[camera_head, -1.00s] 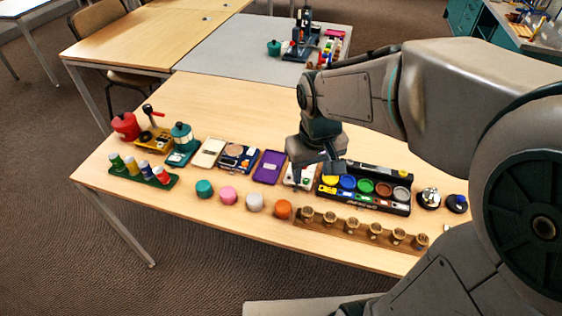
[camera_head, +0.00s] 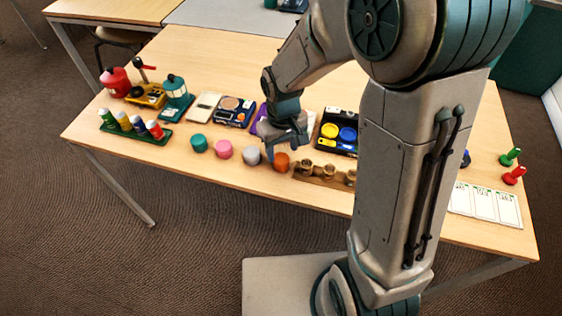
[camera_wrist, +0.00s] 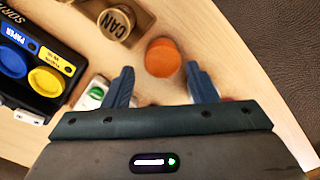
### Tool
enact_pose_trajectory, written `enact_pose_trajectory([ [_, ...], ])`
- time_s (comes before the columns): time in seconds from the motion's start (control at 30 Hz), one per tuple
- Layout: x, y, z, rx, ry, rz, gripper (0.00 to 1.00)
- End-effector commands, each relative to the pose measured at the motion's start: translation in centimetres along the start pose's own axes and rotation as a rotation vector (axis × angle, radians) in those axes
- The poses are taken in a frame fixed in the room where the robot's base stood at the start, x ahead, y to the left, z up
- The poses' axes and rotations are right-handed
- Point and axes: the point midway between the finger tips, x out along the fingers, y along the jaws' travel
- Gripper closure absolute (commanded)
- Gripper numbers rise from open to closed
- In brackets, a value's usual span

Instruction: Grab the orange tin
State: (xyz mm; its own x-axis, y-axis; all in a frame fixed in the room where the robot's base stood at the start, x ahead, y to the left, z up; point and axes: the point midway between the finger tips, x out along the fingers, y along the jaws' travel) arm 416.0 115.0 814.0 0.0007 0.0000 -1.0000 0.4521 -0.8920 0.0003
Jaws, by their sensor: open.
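The orange tin (camera_head: 281,162) stands on the wooden table near its front edge, at the right end of a row of round tins. In the wrist view the orange tin (camera_wrist: 162,57) lies just beyond the fingertips, roughly between their lines. My gripper (camera_head: 283,150) is just above and behind the tin in the head view. In the wrist view my gripper (camera_wrist: 160,78) is open, with nothing between its fingers. The tin's top and side are in plain view.
White (camera_head: 251,155), pink (camera_head: 223,149) and teal (camera_head: 199,143) tins stand to the left. A wooden rack (camera_head: 318,176) with brass cups stands close on the right. A black tray (camera_wrist: 30,95) with yellow and blue lids lies behind. The table's front edge is near.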

Motion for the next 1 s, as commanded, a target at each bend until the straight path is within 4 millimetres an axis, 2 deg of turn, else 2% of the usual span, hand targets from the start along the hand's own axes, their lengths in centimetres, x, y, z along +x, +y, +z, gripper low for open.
enact_pose_trajectory([
  [0.3, 4.4, -0.4, -0.1, 0.0, -0.004, -0.001, 0.48],
  [0.43, 5.1, -0.4, -0.2, 0.0, -0.001, -0.001, 0.48],
  [0.63, 5.1, -0.3, -0.2, 0.0, 0.0, -0.001, 0.48],
  [0.67, 5.1, -0.3, -0.2, 0.0, 0.0, -0.001, 0.54],
  [0.77, 5.1, -0.3, -0.2, 0.0, 0.0, -0.001, 0.81],
  [1.0, 5.0, -0.3, -0.2, 0.0, 0.0, -0.001, 0.83],
])
